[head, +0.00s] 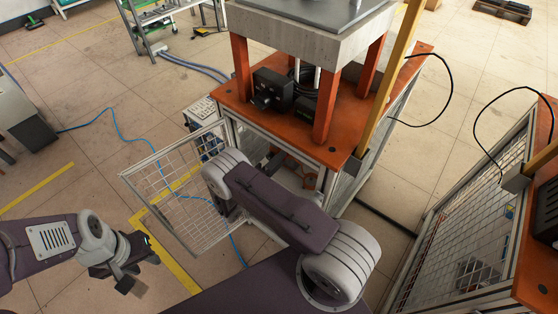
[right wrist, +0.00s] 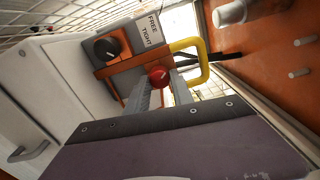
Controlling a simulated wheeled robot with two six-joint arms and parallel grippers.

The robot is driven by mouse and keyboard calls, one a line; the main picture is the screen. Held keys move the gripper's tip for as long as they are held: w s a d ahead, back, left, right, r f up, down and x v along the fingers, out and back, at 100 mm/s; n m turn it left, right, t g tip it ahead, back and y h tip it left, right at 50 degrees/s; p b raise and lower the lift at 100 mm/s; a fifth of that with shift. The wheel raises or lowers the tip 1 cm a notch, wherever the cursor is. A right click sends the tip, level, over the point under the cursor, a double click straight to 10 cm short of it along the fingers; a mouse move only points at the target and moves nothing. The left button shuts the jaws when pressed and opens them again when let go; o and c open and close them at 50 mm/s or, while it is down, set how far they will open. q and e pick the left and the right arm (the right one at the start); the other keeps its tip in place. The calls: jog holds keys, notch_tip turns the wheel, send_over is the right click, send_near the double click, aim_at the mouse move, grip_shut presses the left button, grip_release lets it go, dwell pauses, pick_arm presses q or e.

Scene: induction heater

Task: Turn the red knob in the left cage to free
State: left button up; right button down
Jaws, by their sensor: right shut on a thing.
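The fingers hide part of the knob's base. In the head view, my right arm reaches into the left cage (head: 228,128) and hides its gripper and the knob. My left gripper (head: 134,272) hangs low at the left, away from the cage; its jaw opening is unclear.
A black dial (right wrist: 107,48) and a yellow handle (right wrist: 190,60) flank the red knob. A white box (right wrist: 45,90) stands close at the left. The mesh door (head: 165,190) of the left cage stands open beside my right arm. Another cage (head: 465,215) is at the right.

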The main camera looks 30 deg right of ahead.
jog(key=shift+n, duration=0.6)
jog(key=c, duration=1.1)
grip_release()
jog(key=p+v, duration=0.1)
jog(key=v, duration=0.8)
